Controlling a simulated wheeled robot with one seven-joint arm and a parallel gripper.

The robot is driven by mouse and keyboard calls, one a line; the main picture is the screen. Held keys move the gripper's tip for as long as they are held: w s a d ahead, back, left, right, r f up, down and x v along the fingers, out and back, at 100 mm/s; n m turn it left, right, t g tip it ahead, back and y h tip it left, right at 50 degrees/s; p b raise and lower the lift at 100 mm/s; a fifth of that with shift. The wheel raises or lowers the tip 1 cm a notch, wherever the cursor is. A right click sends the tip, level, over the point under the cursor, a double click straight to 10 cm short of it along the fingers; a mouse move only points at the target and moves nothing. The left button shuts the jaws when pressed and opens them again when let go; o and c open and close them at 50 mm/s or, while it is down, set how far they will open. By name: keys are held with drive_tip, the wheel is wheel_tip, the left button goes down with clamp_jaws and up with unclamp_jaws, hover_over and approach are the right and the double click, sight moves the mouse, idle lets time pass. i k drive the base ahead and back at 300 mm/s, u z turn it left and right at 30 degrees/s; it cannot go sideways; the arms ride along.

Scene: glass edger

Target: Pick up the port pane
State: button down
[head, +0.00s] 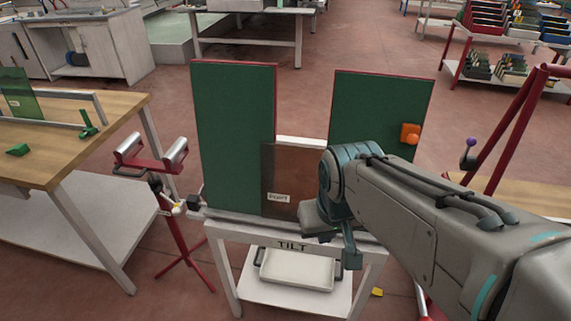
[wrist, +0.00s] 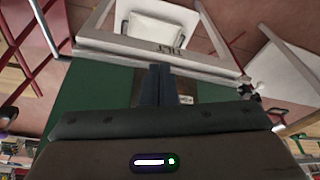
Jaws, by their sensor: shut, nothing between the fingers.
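The port pane is a brown, see-through sheet (head: 285,160) with a white PORT label. It stands upright on the ledge of the white TILT stand (head: 232,233), in front of the green backing. My arm hides its right part in the head view. In the wrist view, part of the pane (wrist: 208,92) and its label show beside the fingers; my gripper body hides the rest. My gripper (wrist: 160,70) is shut and empty, with its fingertips near the stand's ledge. I cannot tell whether they touch the pane.
Two green boards (head: 232,120) rise from the stand, the right one carrying an orange knob (head: 411,135). A white tray (head: 297,268) sits on the shelf below. A red roller stand (head: 150,160) and a wooden table (head: 55,140) are at left. Red frame bars (head: 510,125) are at right.

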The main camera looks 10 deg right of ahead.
sight(290, 176)
drive_tip(key=u, duration=1.7)
drive_tip(key=i, duration=1.15)
drive_tip(key=z, duration=2.5)
